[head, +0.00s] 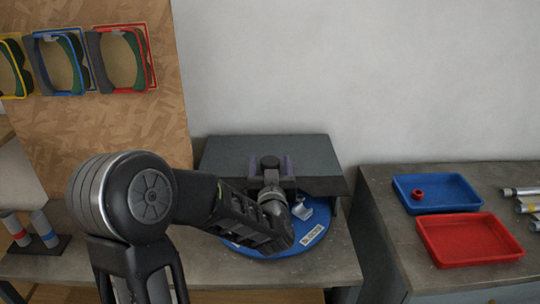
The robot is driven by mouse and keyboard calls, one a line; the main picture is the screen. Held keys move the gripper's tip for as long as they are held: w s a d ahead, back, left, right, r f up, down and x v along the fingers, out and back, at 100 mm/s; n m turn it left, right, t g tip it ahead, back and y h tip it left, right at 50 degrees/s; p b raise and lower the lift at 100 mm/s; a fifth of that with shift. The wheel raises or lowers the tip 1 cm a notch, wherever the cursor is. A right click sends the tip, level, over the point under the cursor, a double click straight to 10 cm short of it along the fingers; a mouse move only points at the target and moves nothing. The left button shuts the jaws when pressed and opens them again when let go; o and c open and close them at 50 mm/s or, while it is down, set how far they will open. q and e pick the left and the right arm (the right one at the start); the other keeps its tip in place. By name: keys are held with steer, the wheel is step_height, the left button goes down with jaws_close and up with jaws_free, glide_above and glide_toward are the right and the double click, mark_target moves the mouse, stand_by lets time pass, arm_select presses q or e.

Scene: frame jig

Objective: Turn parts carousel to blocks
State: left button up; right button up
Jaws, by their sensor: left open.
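The parts carousel (262,252) is a round blue turntable on the grey bench, with a white label (313,236) near its front right edge. A dark grey cover (225,155) stands over its back part and hides it. A pale block-like part (303,212) sits on the disc just right of my left arm; I cannot tell exactly what it is. My left arm crosses in front of the disc. My left gripper (270,166) is open, fingers apart, and shows against the cover. I cannot tell whether it touches anything. My right gripper is out of view.
A blue tray (455,207) with a red ring (417,194) and an empty-looking red tray (434,249) lie on the right bench. Metal cylinders (525,192) lie at the far right. Coloured frames (125,60) hang on a board at left. A gap separates the benches.

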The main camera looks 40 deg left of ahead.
mark_target(270, 157)
arm_select(q)
steer(key=shift+x, duration=1.6)
steer(key=shift+c, duration=0.3)
jaws_close()
